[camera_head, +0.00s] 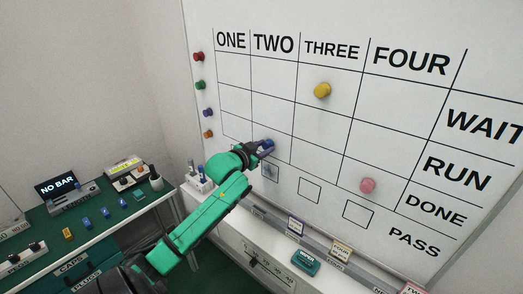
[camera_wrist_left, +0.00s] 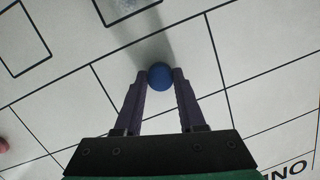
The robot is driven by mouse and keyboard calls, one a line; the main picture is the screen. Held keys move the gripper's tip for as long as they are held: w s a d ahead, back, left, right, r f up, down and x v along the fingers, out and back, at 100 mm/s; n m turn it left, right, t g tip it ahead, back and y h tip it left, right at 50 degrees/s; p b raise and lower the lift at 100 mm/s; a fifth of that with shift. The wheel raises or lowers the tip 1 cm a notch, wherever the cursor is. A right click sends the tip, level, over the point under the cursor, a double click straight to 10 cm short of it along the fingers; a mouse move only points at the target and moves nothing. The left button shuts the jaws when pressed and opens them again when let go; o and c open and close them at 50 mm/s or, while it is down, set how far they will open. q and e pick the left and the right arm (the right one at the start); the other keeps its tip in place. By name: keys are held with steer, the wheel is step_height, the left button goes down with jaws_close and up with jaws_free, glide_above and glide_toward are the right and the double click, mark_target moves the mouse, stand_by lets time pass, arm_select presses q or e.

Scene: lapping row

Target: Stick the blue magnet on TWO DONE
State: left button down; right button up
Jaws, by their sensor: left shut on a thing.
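The blue magnet (camera_head: 267,144) is a small round knob between my left fingertips, in front of the TWO column at about the DONE row of the whiteboard (camera_head: 275,95). My left gripper (camera_head: 263,149) is shut on it. In the left wrist view the magnet (camera_wrist_left: 160,76) sits between the purple fingers of my left gripper (camera_wrist_left: 160,79), close to the board. A shadow falls beside it. I cannot tell whether it touches the board. My right gripper is not in view.
A yellow magnet (camera_head: 322,90) is on THREE WAIT and a pink magnet (camera_head: 367,186) on FOUR DONE. Several magnets, the top one red (camera_head: 199,56), line the board's left edge. A green-topped table (camera_head: 110,222) stands left.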

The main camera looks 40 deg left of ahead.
arm_select(q)
steer(key=shift+r, duration=0.1)
stand_by(0.3)
steer(key=shift+c, duration=2.1)
jaws_free()
steer(key=shift+s, duration=0.1)
steer(key=shift+s+d, duration=0.1)
steer(key=shift+s, duration=0.25)
steer(key=b+v, duration=0.2)
steer(key=v, duration=1.1)
steer(key=shift+s+b, duration=0.35)
steer(key=shift+b, duration=0.05)
